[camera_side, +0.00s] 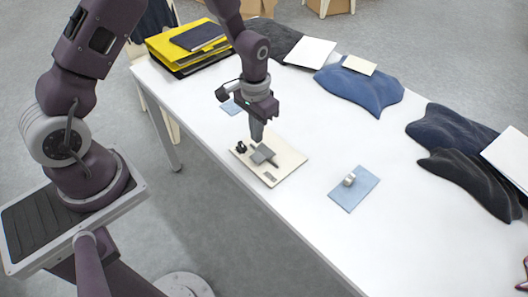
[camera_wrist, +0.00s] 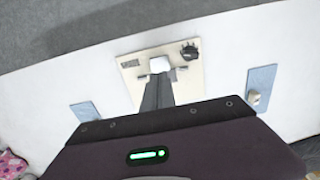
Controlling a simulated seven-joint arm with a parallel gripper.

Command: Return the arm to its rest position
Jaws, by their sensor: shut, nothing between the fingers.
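My gripper (camera_side: 257,137) is shut and empty. It points down over a cream board (camera_side: 290,163) on the white table. The board carries a grey block-like fixture (camera_side: 262,154) and a small black knob-like part (camera_side: 241,147). In the wrist view my closed fingers (camera_wrist: 159,82) reach over the cream board (camera_wrist: 130,87), in front of a white part (camera_wrist: 160,64). The black part (camera_wrist: 189,51) is at the board's upper right there. I cannot tell whether the fingertips touch the fixture.
A blue mat (camera_side: 346,199) with a small white-grey piece (camera_side: 349,180) lies to the right. Another blue mat (camera_side: 231,107) lies behind my gripper. A yellow folder stack (camera_side: 180,58), blue cloth (camera_side: 365,90) and dark cloths (camera_side: 447,131) line the far side. The table's front middle is clear.

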